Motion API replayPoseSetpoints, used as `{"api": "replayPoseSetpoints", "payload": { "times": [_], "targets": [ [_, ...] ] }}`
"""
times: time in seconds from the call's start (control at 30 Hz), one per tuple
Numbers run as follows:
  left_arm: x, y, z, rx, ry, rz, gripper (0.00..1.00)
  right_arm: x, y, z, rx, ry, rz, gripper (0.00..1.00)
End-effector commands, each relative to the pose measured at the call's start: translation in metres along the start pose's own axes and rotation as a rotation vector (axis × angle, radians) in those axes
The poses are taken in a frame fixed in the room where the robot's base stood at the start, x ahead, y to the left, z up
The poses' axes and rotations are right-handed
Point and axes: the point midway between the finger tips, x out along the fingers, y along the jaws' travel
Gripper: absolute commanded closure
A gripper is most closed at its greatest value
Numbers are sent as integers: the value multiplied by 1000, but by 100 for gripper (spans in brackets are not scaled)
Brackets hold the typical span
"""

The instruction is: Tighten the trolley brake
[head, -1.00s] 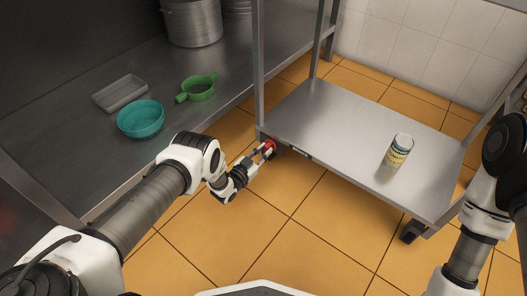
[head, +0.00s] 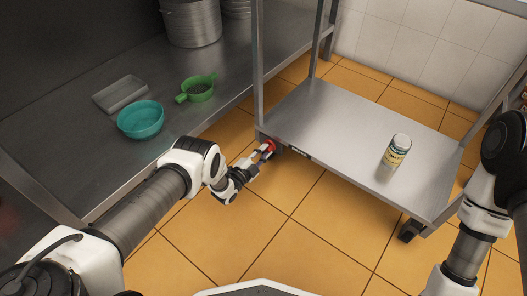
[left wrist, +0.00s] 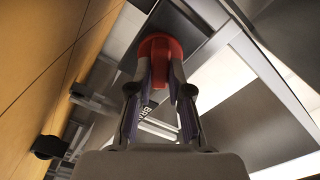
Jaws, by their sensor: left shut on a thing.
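The steel trolley (head: 340,130) stands on the tiled floor, right of centre in the head view. A red brake knob (head: 269,144) sits at its near left corner, low on the frame. My left gripper (head: 262,151) reaches it from the left and is shut on it. In the left wrist view, the round red knob (left wrist: 158,48) has a raised bar that lies between the two fingers of my left gripper (left wrist: 160,85). A label reading "BRA" (left wrist: 144,114) is partly hidden behind the fingers. My right gripper is out of view; only its arm shows at the right edge.
A can (head: 397,151) stands on the trolley shelf. A caster (head: 410,231) shows under the near right corner. On the steel counter (head: 75,100) at left are a teal bowl (head: 141,119), a green pan (head: 197,88), a grey tray (head: 120,94) and pots (head: 192,22). Floor in front is clear.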

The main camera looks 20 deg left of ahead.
Motion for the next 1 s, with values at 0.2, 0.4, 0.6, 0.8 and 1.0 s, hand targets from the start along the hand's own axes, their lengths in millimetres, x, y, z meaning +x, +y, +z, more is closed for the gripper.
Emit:
{"api": "replayPoseSetpoints", "payload": {
  "times": [0.2, 0.4, 0.6, 0.8, 1.0],
  "targets": [
    [0, 2, 0, 200, -1, 2, 100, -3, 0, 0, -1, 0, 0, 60],
    [0, 2, 0, 366, -1, 2, 100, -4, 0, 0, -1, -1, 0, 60],
    [0, 3, 1, 488, -1, 2, 100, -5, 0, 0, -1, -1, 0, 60],
    [-1, 4, 1, 557, -1, 2, 100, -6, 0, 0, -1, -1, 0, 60],
    [-1, 4, 1, 581, -1, 3, 100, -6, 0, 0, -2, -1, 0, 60]
  ]
}}
